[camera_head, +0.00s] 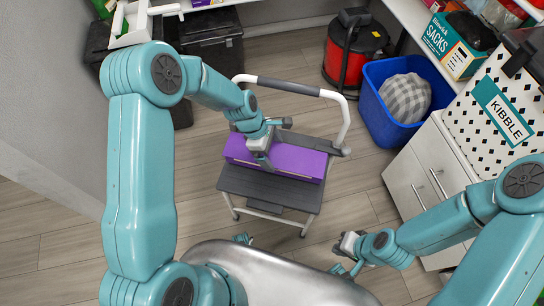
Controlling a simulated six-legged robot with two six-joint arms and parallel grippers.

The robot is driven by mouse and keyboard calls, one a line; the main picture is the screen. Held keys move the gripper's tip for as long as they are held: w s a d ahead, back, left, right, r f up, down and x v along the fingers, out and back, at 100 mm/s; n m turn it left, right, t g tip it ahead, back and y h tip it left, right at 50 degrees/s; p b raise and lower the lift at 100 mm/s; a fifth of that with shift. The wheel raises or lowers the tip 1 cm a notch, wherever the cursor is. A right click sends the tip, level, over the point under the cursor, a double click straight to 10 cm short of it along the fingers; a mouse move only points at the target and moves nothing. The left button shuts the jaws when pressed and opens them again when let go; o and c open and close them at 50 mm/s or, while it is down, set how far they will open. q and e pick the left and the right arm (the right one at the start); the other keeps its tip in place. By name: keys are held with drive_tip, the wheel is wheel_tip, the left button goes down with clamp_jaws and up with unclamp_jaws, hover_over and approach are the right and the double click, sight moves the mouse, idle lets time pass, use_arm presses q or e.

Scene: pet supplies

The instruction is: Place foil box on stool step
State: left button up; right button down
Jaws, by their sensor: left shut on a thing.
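The purple foil box (299,160) lies lengthwise across the stool, over its dark step (262,188). I cannot tell whether it rests fully on the step or is held just above it. My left gripper (264,160) is shut on the box near its left part, and the gripper hides some of that end. The stool has a white frame and a raised handle bar (290,86) behind the box. My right gripper (345,254) is low, in front and to the right of the stool, empty-looking and apart from it; its fingers are too small to read.
A blue bin (388,125) with a grey checked cloth item stands right of the stool. A red and black canister (354,50) is behind. A white cabinet (415,185) with a kibble container (505,110) is at right. Wooden floor is clear left of the stool.

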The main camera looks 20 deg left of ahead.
use_arm(q)
wheel_tip(320, 180, down, 4)
drive_tip(key=shift+r, duration=0.25)
drive_tip(key=shift+b, duration=0.35)
